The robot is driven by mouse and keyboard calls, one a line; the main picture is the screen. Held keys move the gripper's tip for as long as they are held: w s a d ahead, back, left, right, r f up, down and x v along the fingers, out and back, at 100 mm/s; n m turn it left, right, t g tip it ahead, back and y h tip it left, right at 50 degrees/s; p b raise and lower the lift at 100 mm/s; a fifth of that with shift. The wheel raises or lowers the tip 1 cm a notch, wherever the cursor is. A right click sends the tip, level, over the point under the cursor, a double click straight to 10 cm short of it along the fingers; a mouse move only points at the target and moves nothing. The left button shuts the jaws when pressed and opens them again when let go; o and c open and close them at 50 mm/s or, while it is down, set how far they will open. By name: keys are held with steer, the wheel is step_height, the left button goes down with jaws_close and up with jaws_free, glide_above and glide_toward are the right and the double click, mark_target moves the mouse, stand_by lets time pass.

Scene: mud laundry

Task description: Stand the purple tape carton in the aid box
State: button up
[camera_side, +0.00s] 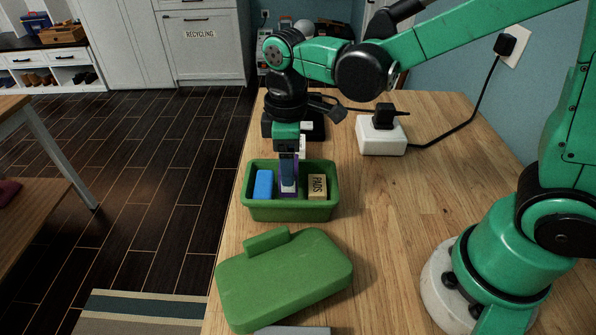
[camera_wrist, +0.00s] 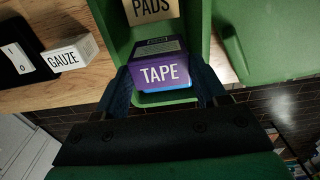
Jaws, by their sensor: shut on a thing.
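The purple tape carton (camera_wrist: 163,74) is between my gripper's two dark fingers, its white TAPE label facing the wrist camera. My gripper (camera_side: 288,178) is shut on it and points down into the green aid box (camera_side: 290,210). In the side view the purple carton (camera_side: 288,188) is upright, its lower part inside the box, between a blue carton (camera_side: 264,184) and a tan PADS carton (camera_side: 317,186). Whether its bottom touches the box floor is hidden. The PADS carton also shows at the top of the wrist view (camera_wrist: 152,9).
A green lid (camera_side: 285,280) lies in front of the box. A white GAUZE carton (camera_wrist: 70,52) sits beside a black object on the table. A white block with a black plug (camera_side: 382,138) and cable stands at the back right. The table's left edge is close to the box.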

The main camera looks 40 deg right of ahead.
steer(key=shift+f, duration=0.8)
steer(key=o, duration=1)
steer(key=c, duration=0.4)
steer(key=shift+o, duration=0.2)
steer(key=shift+r, duration=3.95)
